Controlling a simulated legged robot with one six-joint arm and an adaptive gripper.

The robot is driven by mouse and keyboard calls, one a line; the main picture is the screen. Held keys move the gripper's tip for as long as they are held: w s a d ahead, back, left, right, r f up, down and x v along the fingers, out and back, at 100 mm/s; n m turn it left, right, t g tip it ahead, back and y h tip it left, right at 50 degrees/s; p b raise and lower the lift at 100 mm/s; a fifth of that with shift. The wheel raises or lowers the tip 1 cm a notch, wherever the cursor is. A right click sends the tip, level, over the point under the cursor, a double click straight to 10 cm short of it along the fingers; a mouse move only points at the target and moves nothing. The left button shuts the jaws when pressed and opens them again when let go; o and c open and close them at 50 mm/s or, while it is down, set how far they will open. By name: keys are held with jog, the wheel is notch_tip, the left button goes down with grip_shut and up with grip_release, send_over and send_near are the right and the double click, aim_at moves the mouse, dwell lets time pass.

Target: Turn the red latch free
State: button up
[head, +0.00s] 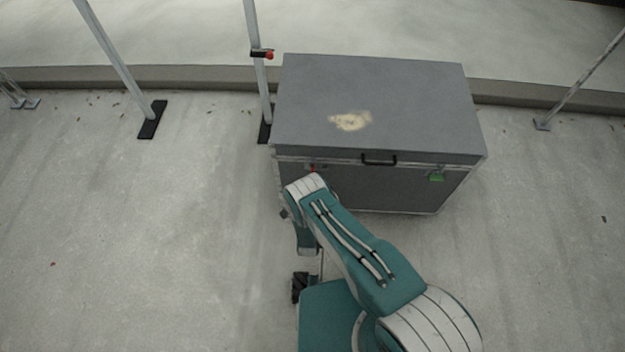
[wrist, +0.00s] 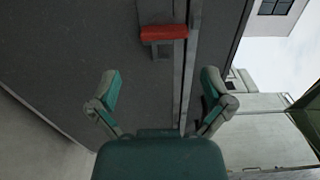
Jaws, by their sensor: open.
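The red latch (wrist: 164,33) shows in the wrist view as a short red bar on the case's dark face, beside a metal edge strip. In the head view only a small bit of red (head: 312,169) shows at the case's front left, just above my arm. The grey case (head: 400,95) stands on the floor with its lid down. My gripper (wrist: 160,88) is open and empty, with its two teal fingers apart below the latch in the wrist view. The latch lies beyond the fingertips, apart from them. In the head view my arm hides most of the gripper.
A green latch (head: 436,177) sits at the case's front right, and a black handle (head: 379,160) at the front middle. A metal pole (head: 257,70) with a red knob stands close to the case's left side.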

jog(key=s, duration=0.3)
jog(key=shift+s, duration=0.35)
